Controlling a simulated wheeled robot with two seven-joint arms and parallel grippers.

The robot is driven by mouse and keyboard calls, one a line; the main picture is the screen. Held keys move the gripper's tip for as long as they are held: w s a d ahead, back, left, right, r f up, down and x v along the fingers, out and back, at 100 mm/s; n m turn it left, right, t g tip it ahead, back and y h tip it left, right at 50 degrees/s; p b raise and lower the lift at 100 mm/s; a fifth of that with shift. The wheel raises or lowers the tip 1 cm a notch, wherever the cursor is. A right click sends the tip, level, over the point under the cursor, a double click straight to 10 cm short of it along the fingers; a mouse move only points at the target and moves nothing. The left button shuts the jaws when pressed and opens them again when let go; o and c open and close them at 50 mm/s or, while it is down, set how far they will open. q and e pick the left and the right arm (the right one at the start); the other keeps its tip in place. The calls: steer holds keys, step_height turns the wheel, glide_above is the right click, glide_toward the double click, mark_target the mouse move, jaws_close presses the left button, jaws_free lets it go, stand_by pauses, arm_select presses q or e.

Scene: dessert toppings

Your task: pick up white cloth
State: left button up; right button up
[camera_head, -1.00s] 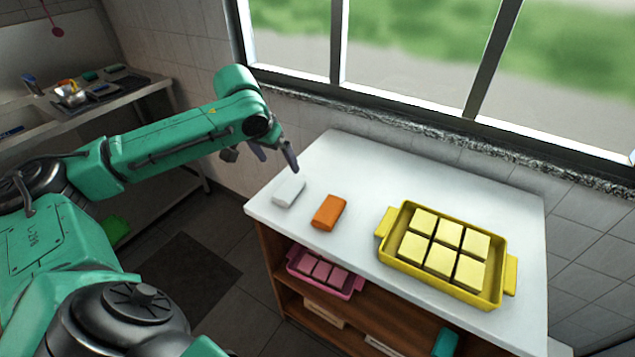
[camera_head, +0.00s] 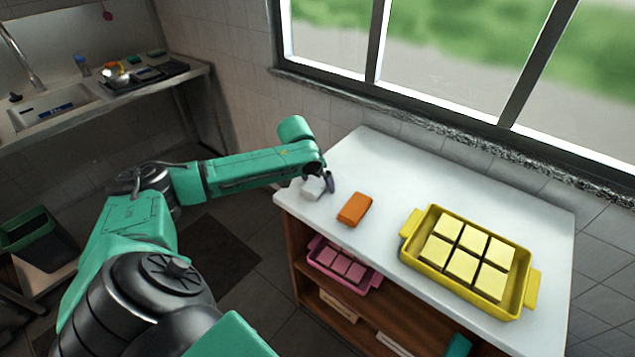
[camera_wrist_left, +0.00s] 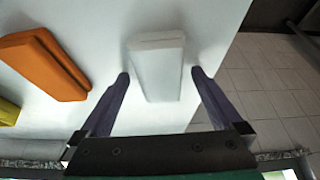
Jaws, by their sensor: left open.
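The white cloth (camera_head: 313,188) is a small folded block lying on the white counter top near its left edge. It also shows in the left wrist view (camera_wrist_left: 157,70). My left gripper (camera_head: 318,184) is at the cloth, and its arm hides part of it in the head view. In the left wrist view the two dark fingers (camera_wrist_left: 160,78) are apart, one on each side of the cloth's near end, with a gap to it. My right gripper is not in view.
An orange block (camera_head: 354,208) lies just right of the cloth; it also shows in the left wrist view (camera_wrist_left: 42,65). A yellow tray (camera_head: 408,250) with several pale squares stands further right. A pink tray (camera_head: 345,280) sits on the shelf below. A window sill runs behind.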

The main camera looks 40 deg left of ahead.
mark_target(316, 182)
arm_select(q)
steer(key=shift+f, duration=0.1)
steer(key=shift+c, duration=0.3)
steer(key=c, duration=1.3)
step_height(316, 182, up, 20)
steer(key=shift+r, duration=0.2)
